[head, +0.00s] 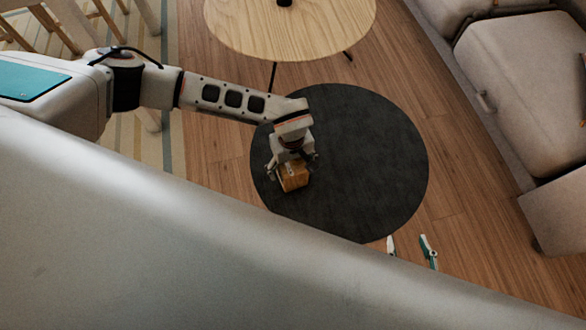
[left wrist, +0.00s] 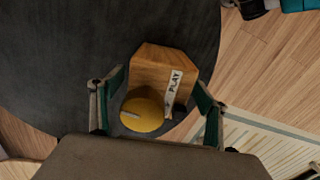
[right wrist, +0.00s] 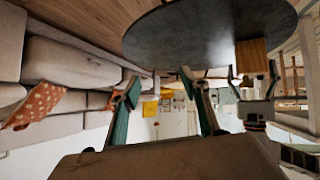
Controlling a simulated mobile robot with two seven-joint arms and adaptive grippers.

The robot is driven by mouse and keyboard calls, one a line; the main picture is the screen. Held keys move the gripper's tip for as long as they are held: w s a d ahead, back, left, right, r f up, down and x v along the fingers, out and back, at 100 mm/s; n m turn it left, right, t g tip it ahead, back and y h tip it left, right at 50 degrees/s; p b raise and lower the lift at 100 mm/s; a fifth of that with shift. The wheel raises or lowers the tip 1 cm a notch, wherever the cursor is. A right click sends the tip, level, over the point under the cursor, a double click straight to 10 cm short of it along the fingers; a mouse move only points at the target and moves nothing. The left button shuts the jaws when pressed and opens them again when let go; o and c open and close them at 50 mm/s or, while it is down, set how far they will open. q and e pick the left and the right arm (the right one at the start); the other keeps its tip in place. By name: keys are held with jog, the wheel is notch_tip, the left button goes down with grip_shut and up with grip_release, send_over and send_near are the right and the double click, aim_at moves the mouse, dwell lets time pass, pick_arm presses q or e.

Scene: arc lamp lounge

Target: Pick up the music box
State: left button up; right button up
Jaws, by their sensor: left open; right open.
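The music box (head: 294,178) is a small wooden box on the dark round surface (head: 370,150), towards its left edge in the head view. In the left wrist view the music box (left wrist: 158,68) shows a white "PLAY" label and a round yellow part. My left gripper (head: 291,166) is open over it, with one finger on each side; I cannot tell whether they touch it. My right gripper (head: 409,249) is open and empty, near the front edge of the dark surface. The right wrist view, upside down, also shows the music box (right wrist: 252,57).
A light wooden round table (head: 290,28) stands at the back. A grey sofa (head: 520,70) is on the right. A striped rug (head: 160,150) and wooden chair legs are at the left. The dark surface is clear to the right of the box.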

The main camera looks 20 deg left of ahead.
pick_arm(q)
jog(key=shift+w+r, duration=0.1)
jog(key=shift+r, duration=0.05)
jog(key=c, duration=1.6)
jog(key=shift+r, duration=0.1)
